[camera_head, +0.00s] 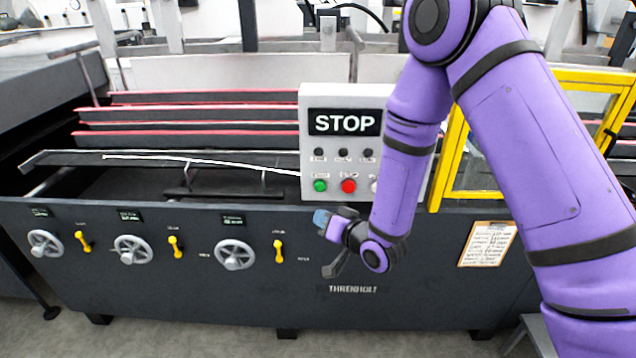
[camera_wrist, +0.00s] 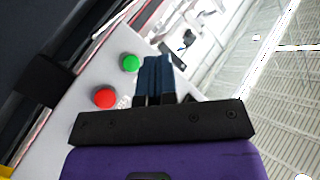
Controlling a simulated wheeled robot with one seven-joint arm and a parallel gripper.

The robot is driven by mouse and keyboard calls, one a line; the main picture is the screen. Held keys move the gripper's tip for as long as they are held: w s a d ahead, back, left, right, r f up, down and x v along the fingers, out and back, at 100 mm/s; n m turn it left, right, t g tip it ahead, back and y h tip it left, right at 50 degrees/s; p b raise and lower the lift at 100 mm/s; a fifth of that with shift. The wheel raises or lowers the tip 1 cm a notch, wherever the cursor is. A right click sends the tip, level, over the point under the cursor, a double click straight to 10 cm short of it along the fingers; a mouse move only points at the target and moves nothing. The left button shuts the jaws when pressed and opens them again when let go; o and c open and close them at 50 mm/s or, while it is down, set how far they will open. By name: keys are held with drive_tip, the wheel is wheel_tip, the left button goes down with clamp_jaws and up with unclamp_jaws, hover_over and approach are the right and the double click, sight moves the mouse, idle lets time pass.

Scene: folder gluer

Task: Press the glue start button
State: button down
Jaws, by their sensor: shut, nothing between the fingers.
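A light grey control panel (camera_head: 311,103) with a STOP display stands on the machine. Its lower row has a green button (camera_head: 320,185), a red button (camera_head: 349,186) and a white one partly hidden by my arm. The small labels above the buttons are too small to read. My gripper (camera_head: 321,218) is shut and empty, just below the green button in the head view. In the wrist view the blue fingertips (camera_wrist: 156,76) are together, beside the green button (camera_wrist: 131,63), with the red button (camera_wrist: 105,98) further left. I cannot tell whether the fingertips touch the panel.
The dark machine front (camera_head: 180,290) carries several handwheels (camera_head: 234,254) and yellow levers (camera_head: 278,250). A clipboard (camera_head: 487,244) hangs at the right, below a yellow frame (camera_head: 455,150). Red-edged rails (camera_head: 190,113) lie behind, left of the panel.

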sight(320, 187)
drive_tip(key=shift+w+a+f, duration=0.15)
drive_tip(key=shift+a+f, duration=0.25)
drive_tip(key=shift+f, duration=0.1)
drive_tip(key=shift+w+d, duration=0.2)
drive_tip(key=shift+w, duration=4.15)
drive_tip(key=shift+w, duration=0.15)
drive_tip(key=shift+w, duration=0.3)
drive_tip(key=shift+w, duration=0.5)
drive_tip(key=shift+s, duration=0.95)
